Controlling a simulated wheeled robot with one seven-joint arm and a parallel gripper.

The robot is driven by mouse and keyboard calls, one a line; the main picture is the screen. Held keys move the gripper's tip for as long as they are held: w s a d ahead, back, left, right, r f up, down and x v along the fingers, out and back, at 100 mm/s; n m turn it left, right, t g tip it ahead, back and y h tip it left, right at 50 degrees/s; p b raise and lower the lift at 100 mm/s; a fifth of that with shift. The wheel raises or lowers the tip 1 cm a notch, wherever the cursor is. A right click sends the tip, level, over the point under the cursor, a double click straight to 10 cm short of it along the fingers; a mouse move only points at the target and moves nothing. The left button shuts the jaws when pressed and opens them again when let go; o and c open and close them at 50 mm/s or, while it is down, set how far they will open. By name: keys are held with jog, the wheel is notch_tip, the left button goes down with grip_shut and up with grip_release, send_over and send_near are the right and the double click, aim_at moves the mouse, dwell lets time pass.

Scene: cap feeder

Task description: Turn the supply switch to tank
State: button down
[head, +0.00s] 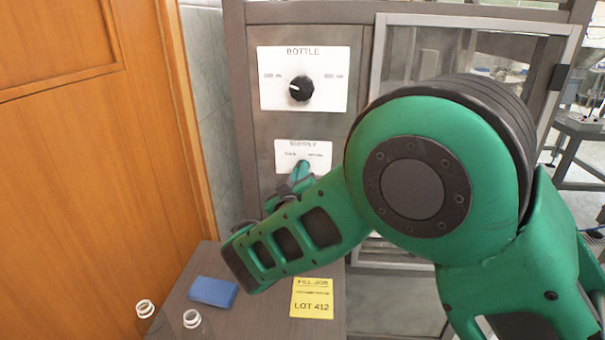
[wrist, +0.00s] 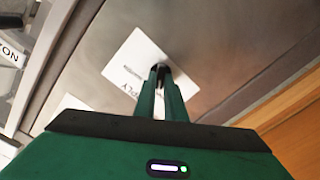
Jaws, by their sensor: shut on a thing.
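The supply plate (head: 318,150) is a white label on the grey cabinet front, below the bottle plate. Small position words are printed on it, too small to read surely. My gripper (head: 301,170) reaches the plate's lower middle. In the wrist view my gripper (wrist: 160,72) has its two green fingers close together on the dark supply switch (wrist: 161,69) at the plate (wrist: 128,68). The fingers hide most of the switch, so I cannot tell which way it points.
The bottle plate (head: 304,60) carries a black knob (head: 301,88) above. A low grey surface (head: 262,318) below holds a blue block (head: 213,291), a yellow lot card (head: 312,298) and clear bottles with white necks (head: 192,318). A wooden door (head: 90,150) stands at left, a framed glass panel (head: 465,60) at right.

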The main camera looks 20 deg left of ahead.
jog(key=shift+f+n, duration=0.3)
jog(key=shift+n, duration=0.6)
jog(key=c, duration=1.8)
grip_release()
jog(key=shift+r, duration=0.1)
jog(key=shift+s, duration=0.1)
jog(key=v, duration=1)
jog(key=shift+s, duration=0.25)
